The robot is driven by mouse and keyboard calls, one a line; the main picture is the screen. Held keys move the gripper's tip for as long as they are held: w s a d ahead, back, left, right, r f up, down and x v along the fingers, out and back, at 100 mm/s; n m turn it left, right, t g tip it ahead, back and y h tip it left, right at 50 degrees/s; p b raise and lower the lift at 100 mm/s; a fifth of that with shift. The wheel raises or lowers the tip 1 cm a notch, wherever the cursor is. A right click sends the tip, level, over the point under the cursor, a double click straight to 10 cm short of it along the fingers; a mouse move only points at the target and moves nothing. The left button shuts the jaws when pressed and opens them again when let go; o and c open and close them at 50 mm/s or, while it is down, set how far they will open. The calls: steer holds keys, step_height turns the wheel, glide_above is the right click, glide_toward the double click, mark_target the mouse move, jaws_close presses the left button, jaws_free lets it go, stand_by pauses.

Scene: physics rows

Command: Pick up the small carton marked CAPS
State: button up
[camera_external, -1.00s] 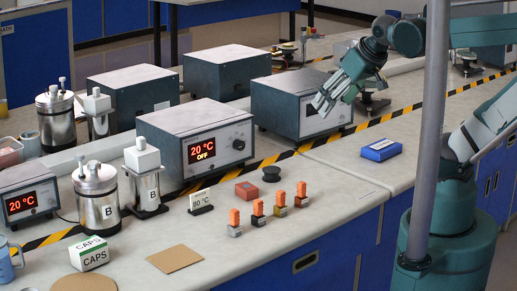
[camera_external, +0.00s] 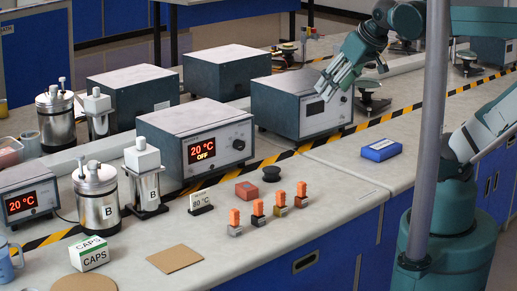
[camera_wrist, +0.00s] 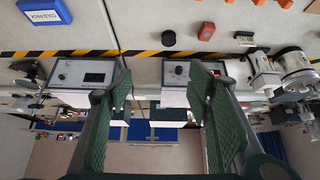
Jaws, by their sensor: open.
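The small carton marked CAPS (camera_external: 89,254) is white and green. It stands upright on the bench at the lower left of the external view, and I cannot make it out in the wrist view. My gripper (camera_external: 329,88) is in the air at the upper middle, in front of a grey-green instrument box, far to the right of the carton. In the wrist view my gripper (camera_wrist: 160,100) has its two green pads wide apart, with nothing between them.
A heater box showing 20 °C (camera_external: 195,140), a metal vessel B (camera_external: 97,205) and a second B container (camera_external: 147,180) stand near the carton. Orange-topped blocks (camera_external: 257,210) and a blue box (camera_external: 381,149) sit rightward. A brown square mat (camera_external: 175,257) lies beside the carton.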

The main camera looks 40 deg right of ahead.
steer(key=w+a+r+n+g+y+p, duration=0.1)
steer(key=w+a+r+n, duration=0.1)
steer(key=w+a+r, duration=0.4)
steer(key=w+a+r+n+g+p, duration=0.1)
steer(key=w+a+n, duration=0.25)
steer(key=a, duration=0.45)
steer(key=w+a+r+n+g+y+p, duration=0.1)
steer(key=w+a+r+n, duration=0.1)
steer(key=w+a+r, duration=0.35)
steer(key=w+a+n+g, duration=0.1)
steer(key=w+a+n, duration=0.3)
steer(key=a, duration=1)
steer(key=n+g+h+p, duration=0.2)
steer(key=n+g+p, duration=0.2)
steer(key=n, duration=0.4)
glide_above(86, 243)
step_height(86, 243, down, 34)
steer(key=shift+s+r, duration=0.15)
steer(key=shift+r, duration=0.05)
steer(key=shift+f, duration=0.4)
